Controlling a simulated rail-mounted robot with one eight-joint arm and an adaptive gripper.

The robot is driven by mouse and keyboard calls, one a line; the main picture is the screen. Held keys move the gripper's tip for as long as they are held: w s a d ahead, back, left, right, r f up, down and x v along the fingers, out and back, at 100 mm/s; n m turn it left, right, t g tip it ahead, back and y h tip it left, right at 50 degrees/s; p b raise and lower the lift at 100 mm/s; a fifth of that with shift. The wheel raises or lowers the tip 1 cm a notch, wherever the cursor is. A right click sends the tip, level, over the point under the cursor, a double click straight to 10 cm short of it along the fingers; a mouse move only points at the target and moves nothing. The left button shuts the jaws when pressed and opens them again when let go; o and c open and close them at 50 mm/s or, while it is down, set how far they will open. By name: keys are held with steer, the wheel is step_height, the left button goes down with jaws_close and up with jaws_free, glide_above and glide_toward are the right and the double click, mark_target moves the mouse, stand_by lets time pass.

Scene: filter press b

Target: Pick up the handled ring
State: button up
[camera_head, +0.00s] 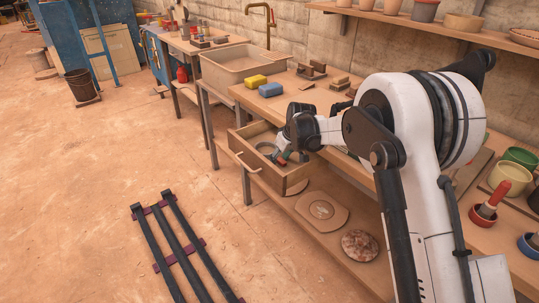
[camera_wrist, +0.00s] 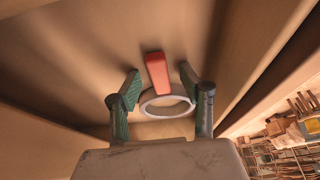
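The handled ring shows in the wrist view as a pale grey ring (camera_wrist: 166,114) with a red handle (camera_wrist: 157,73) pointing away from the gripper. It is inside the open wooden drawer (camera_head: 262,178). My gripper (camera_wrist: 160,74) is open, with one green-padded finger on each side of the ring and handle. A gap shows between the handle and both fingers; whether the ring's sides touch the fingers I cannot tell. In the head view my gripper (camera_head: 285,157) reaches into the drawer, and my arm hides part of it.
Drawer walls stand close around the gripper. The workbench top (camera_head: 290,104) above holds a yellow sponge (camera_head: 256,81), a blue sponge (camera_head: 270,89) and small blocks. A lower shelf (camera_head: 340,240) carries flat pieces. A dark slatted rack (camera_head: 178,246) lies on the floor at left.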

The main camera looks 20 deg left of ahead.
jaws_close()
stand_by(0.3)
